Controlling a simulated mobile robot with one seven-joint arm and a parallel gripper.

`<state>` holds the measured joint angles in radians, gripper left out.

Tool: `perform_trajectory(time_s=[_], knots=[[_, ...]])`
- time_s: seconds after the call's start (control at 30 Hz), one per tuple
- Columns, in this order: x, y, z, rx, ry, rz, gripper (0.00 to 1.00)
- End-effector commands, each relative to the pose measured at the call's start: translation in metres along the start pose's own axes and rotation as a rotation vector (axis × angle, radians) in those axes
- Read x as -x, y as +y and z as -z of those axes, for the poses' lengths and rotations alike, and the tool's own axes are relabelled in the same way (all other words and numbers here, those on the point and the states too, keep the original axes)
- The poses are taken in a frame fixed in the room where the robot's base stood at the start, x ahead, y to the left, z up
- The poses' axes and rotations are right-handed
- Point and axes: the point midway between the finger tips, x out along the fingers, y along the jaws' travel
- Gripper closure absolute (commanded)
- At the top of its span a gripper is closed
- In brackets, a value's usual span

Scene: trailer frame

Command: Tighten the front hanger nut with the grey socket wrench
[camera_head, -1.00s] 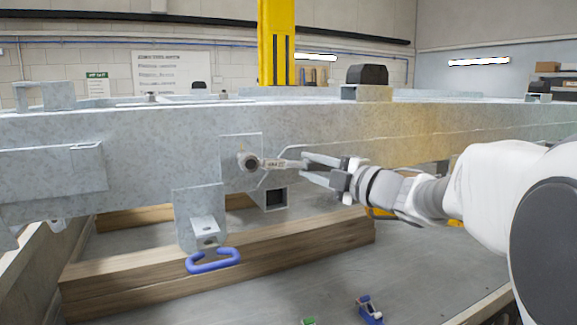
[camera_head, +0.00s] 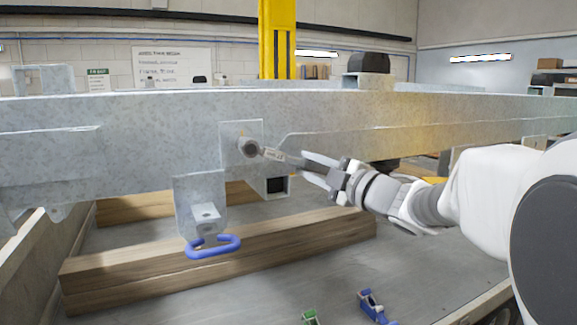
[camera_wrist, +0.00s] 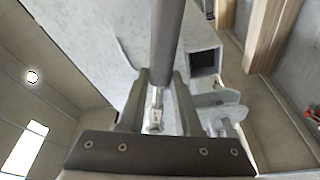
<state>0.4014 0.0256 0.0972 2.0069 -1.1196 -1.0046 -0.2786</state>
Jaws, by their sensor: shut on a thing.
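The grey socket wrench (camera_head: 273,154) is in my gripper (camera_head: 312,168), which is shut on its handle. Its round head (camera_head: 249,148) lies against the plate on the side of the galvanized trailer frame (camera_head: 340,115). The head covers that spot, so the front hanger nut is hidden, and I cannot tell whether the socket sits fully on it. In the wrist view the wrench handle (camera_wrist: 166,45) runs up from between the two fingers (camera_wrist: 157,100). The handle now slopes down to the right from the head.
Below the wrench are a square tube end (camera_head: 276,185) and a hanger bracket (camera_head: 203,207) with a blue shackle (camera_head: 213,246). Timber blocks (camera_head: 220,250) lie under the frame. A blue tool (camera_head: 372,306) and a green item (camera_head: 310,317) lie on the bench at the front.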

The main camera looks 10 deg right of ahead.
Motion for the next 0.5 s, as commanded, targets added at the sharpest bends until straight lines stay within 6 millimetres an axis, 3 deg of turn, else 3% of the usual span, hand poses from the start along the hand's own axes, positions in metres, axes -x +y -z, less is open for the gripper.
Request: perform_trajectory(time_s=[0.13,0.5], knots=[[0.0002,-0.0130,-0.0001,-0.079,0.002,-0.024,1.00],[0.0000,-0.0137,0.0006,-0.105,0.001,-0.030,1.00]])
